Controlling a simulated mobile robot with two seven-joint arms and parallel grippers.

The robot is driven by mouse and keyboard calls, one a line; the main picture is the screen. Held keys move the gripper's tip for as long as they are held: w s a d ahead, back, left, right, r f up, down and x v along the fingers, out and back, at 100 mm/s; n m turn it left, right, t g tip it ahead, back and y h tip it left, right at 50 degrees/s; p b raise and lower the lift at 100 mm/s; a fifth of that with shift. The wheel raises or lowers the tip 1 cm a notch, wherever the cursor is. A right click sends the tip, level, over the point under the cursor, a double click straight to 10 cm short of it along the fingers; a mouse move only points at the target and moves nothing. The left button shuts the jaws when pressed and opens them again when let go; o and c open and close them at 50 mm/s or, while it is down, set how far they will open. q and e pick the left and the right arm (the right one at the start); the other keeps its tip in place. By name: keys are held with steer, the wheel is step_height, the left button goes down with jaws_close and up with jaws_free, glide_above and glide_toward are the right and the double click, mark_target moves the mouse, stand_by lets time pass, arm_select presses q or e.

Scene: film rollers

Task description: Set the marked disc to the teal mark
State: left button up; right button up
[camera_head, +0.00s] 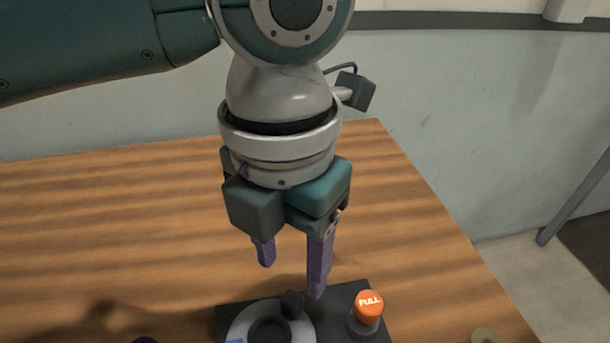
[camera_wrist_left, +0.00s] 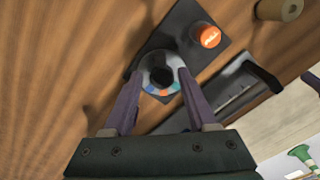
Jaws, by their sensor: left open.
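The disc (camera_head: 241,322) is a pale grey ring with a dark middle on a dark base plate (camera_head: 228,312), cut off by the head view's bottom edge. My left gripper (camera_head: 291,279) is open, fingers down, above the disc's far side. In the wrist view its purple fingers (camera_wrist_left: 160,76) lie either side of the disc, apparently holding nothing.
An orange PULL button (camera_head: 369,304) stands on the plate right of the disc. A tan roller (camera_head: 486,336) lies at the lower right. In the wrist view a black frame-like tray (camera_wrist_left: 268,76) is beside the plate. The wooden table (camera_head: 100,230) is mostly clear on the left.

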arm_select(q)
step_height(320, 180, up, 3)
steer(key=shift+r, duration=0.1)
stand_by(0.3)
